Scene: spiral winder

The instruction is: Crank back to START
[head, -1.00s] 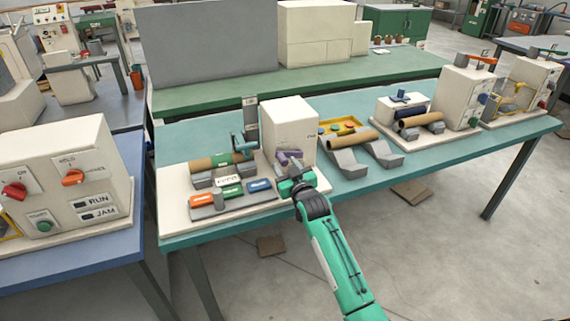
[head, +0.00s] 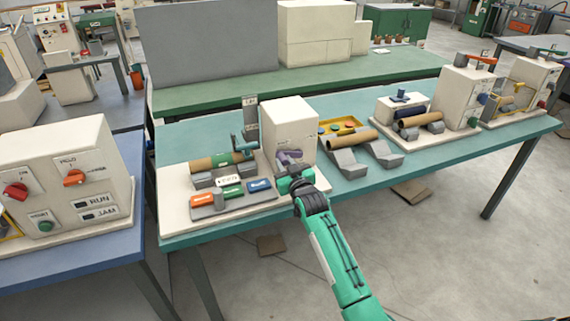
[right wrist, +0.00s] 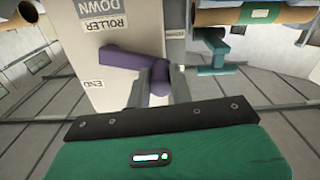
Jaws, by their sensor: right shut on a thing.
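The winder box (head: 290,125) is cream and stands on a pale base at the left part of the teal bench. A purple crank (head: 290,156) is on its front; in the right wrist view the crank arm (right wrist: 125,58) runs beside the words ROLLER DOWN and END. My right gripper (head: 297,180) is shut on the crank's handle; in the right wrist view its fingers (right wrist: 158,85) stand either side of the purple handle end (right wrist: 160,76). A brown tube (head: 208,163) with a green section lies left of the box, below a teal carriage (head: 246,143). My left gripper is out of view.
Orange, green and blue blocks (head: 232,191) sit in front of the tube. A yellow tray (head: 338,125) and a second tube (head: 352,139) on grey supports stand right of the box. Another control box (head: 65,170) stands on the blue bench at left.

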